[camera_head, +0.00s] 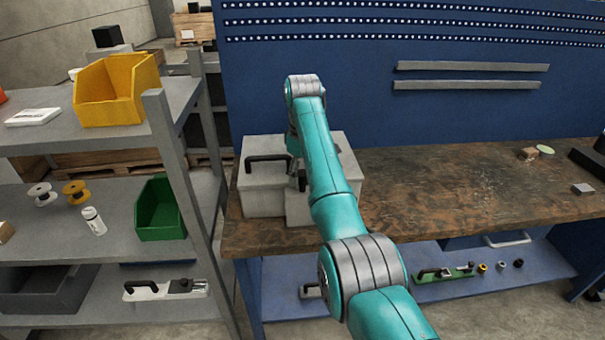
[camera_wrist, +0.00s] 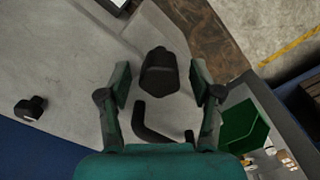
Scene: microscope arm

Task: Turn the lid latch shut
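A pale grey box (camera_head: 262,196) with a lid stands on the left end of the workbench. A black bar handle (camera_head: 268,159) is on top of it; in the wrist view a dark bent handle (camera_wrist: 152,128) shows near the palm. A dark faceted knob (camera_wrist: 159,72), which looks like the lid latch, stands out from the grey surface. My gripper (camera_wrist: 160,84) is open, one finger on either side of the knob, with a visible gap on both sides. In the head view my arm hides most of the gripper and the latch.
Another small black knob (camera_wrist: 30,108) is at the left of the wrist view. The blue pegboard wall (camera_head: 300,75) rises behind the bench. A grey shelf (camera_head: 120,135) with a yellow bin (camera_head: 117,92) and green bin (camera_head: 160,208) stands left. The workbench (camera_head: 450,190) is mostly clear mid-right.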

